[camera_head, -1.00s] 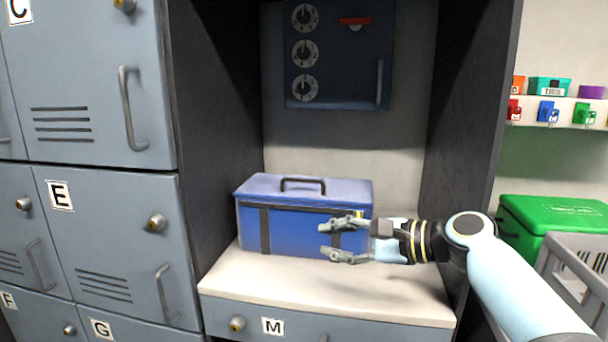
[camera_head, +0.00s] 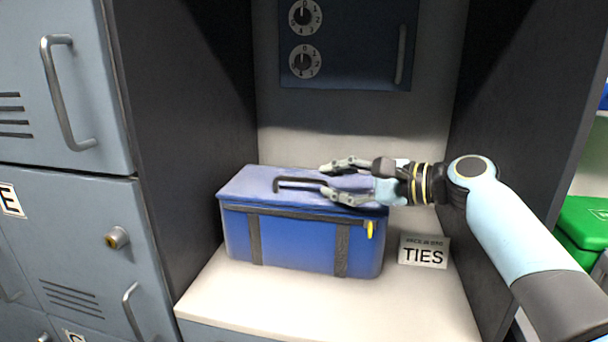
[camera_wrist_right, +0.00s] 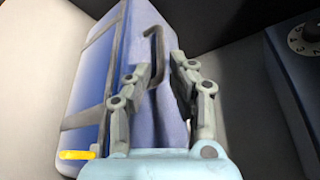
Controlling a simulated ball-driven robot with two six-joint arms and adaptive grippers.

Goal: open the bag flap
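The blue bag (camera_head: 295,238) stands on the white shelf inside the dark cubby, its flap (camera_head: 255,182) lying closed on top. A black handle (camera_head: 290,183) rises from the flap, and a yellow zip pull (camera_head: 371,229) hangs at the right front. My right gripper (camera_head: 326,180) is open over the right part of the flap, with its fingers pointing left toward the handle. In the right wrist view the handle (camera_wrist_right: 154,55) shows near the fingertips (camera_wrist_right: 160,66); I cannot tell whether they touch it. My left gripper is not in view.
A "TIES" sign (camera_head: 424,251) stands right of the bag. A dark blue panel with dials (camera_head: 345,45) hangs on the wall above. Grey lockers (camera_head: 70,225) with handles are at the left, and a green box (camera_head: 583,230) is at the far right. The shelf front (camera_head: 270,304) is clear.

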